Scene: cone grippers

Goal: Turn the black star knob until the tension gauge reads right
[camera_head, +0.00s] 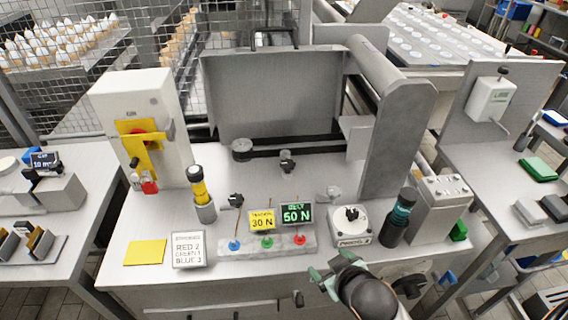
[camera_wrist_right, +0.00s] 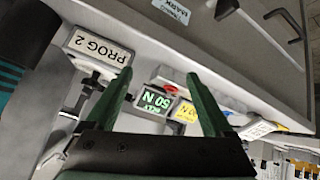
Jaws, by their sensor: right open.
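A black knob with lobes (camera_head: 236,200) stands on the bench behind the gauges. Another black knob (camera_head: 351,213) sits on a white round-topped box. I cannot tell for sure which is the star knob. The yellow tension gauge (camera_head: 262,221) appears to read 30 N; beside it a green-on-black display (camera_head: 297,213) reads 50 N. Both also show in the right wrist view, the yellow one (camera_wrist_right: 186,112) and the green one (camera_wrist_right: 157,100). My right gripper (camera_head: 333,266) is open and empty, in front of the bench's front part, apart from both knobs. My left gripper is out of view.
A grey strip with blue, green and red buttons (camera_head: 233,245) lies before the gauges. A sign (camera_head: 188,250) reads RED 2, GREEN 1, BLUE 3. A dark bottle (camera_head: 398,218) and a yellow-black cylinder (camera_head: 200,193) stand upright. A PROG 2 label (camera_wrist_right: 103,48) shows in the wrist view.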

